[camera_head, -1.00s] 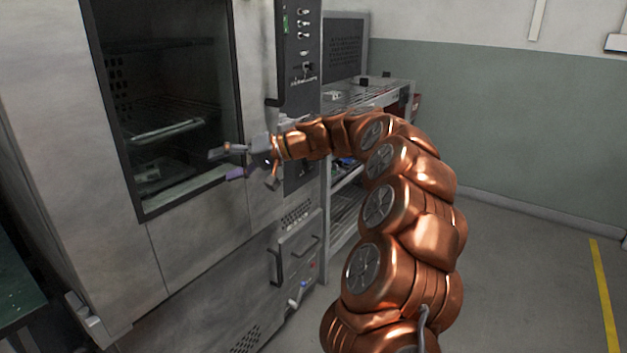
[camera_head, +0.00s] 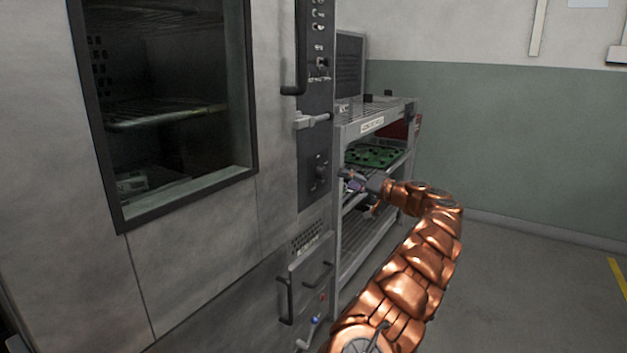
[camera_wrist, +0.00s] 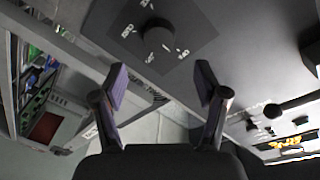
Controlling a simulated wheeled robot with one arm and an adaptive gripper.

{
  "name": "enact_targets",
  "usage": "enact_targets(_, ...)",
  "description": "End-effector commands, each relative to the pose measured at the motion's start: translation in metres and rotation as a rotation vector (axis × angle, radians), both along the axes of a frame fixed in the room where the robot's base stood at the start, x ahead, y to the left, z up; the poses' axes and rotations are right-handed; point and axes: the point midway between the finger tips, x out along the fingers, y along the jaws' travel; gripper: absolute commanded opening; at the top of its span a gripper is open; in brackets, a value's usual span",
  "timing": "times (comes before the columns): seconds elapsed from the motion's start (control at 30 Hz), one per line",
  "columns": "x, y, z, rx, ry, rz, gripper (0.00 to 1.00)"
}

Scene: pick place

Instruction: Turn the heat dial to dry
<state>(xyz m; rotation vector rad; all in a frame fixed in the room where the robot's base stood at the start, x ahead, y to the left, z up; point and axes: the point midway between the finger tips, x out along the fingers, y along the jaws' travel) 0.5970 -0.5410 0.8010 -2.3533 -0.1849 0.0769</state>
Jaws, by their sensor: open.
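The heat dial (camera_wrist: 158,33) is a dark round knob on a dark panel in the upper middle of the wrist view, with white labels around it too small to read surely. In the head view the dial (camera_head: 320,171) sits on the narrow control panel of the large grey oven (camera_head: 200,215). My gripper (camera_wrist: 162,82) is open and empty, its two purple-padded fingers spread below and either side of the dial in the wrist picture, apart from it. In the head view my gripper (camera_head: 354,186) is just right of the panel, in front of the shelf rack.
A metal shelf rack (camera_head: 372,124) with green boards (camera_head: 375,155) stands right beside the oven. A door handle (camera_head: 312,121) juts out above the dial, and lower handles (camera_head: 285,299) are below. The floor to the right is clear.

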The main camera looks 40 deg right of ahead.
Motion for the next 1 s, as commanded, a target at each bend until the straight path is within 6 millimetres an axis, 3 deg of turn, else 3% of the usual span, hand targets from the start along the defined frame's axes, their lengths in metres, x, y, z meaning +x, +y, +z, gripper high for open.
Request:
enact_targets(0.53, 0.07, 0.019, -0.002, -0.003, 0.002, 0.015, 0.73)
enact_targets(0.73, 0.082, 0.02, -0.003, 0.001, 0.002, 0.013, 0.73)
enact_targets(1.0, 0.083, 0.02, -0.002, 0.0, 0.001, 0.011, 0.73)
